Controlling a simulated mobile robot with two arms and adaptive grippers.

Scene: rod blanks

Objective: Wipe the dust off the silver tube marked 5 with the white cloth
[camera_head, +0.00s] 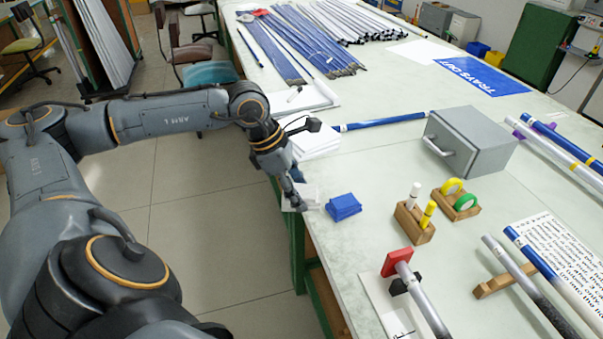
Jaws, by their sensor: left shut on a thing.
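My left gripper (299,204) is low at the near left edge of the table, shut on a pale piece that looks like the white cloth (309,191). The fingers partly hide the cloth. A silver tube (424,304) lies at the front with its end at a red block and a black support. Another silver tube (505,258), dark and dusty-looking lower down, rests on a wooden cradle (493,286). No number 5 is readable on either tube, so I cannot tell which is marked. My right gripper is out of view.
A wooden marker holder (413,224), tape rolls (462,207) and a grey box (474,141) stand farther right. A blue-ended tube (531,252) lies beside the cradle tube.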

